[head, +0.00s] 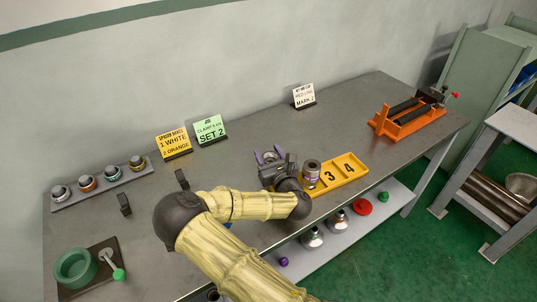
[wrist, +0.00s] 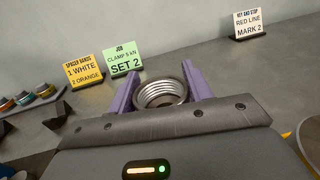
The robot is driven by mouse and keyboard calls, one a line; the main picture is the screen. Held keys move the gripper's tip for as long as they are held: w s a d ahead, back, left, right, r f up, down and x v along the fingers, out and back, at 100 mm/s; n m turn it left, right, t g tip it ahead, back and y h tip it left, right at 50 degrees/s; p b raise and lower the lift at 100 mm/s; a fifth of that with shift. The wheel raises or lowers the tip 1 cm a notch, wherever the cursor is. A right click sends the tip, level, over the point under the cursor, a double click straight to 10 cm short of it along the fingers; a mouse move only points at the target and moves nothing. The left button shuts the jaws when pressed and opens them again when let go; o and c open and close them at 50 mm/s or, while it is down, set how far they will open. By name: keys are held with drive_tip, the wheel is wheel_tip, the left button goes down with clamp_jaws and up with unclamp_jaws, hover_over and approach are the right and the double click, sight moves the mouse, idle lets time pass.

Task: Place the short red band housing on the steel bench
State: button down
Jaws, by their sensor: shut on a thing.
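My gripper (head: 268,156) is over the middle of the steel bench (head: 238,100), its two purple fingers pointing away from me. In the wrist view the fingers are shut on a round metal housing (wrist: 162,94) with a threaded open mouth. No band colour shows on it, and its lower part is hidden behind my gripper body. In the head view my gripper mostly hides it. I cannot tell whether it touches the bench. Another grey housing (head: 312,169) with a purplish band stands just right of my gripper, at the yellow numbered tray (head: 362,172).
An orange vise (head: 408,122) stands at the right end. Yellow (head: 173,142), green (head: 210,130) and white (head: 304,96) signs line the back. Bare bench lies behind my gripper.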

drive_tip(key=c, duration=0.6)
unclamp_jaws()
drive_tip(key=shift+s, duration=0.1)
drive_tip(key=v, duration=0.9)
drive_tip(key=shift+r, duration=0.1)
drive_tip(key=shift+s+d+r+p, duration=0.1)
drive_tip(key=shift+s+r+p, duration=0.15)
drive_tip(key=shift+p, duration=0.3)
drive_tip(key=shift+p+v, duration=0.8)
drive_tip(key=shift+p, duration=0.45)
drive_tip(key=shift+s+d+f+p, duration=0.15)
drive_tip(key=shift+s+f+p, duration=0.1)
drive_tip(key=shift+s+p, duration=0.05)
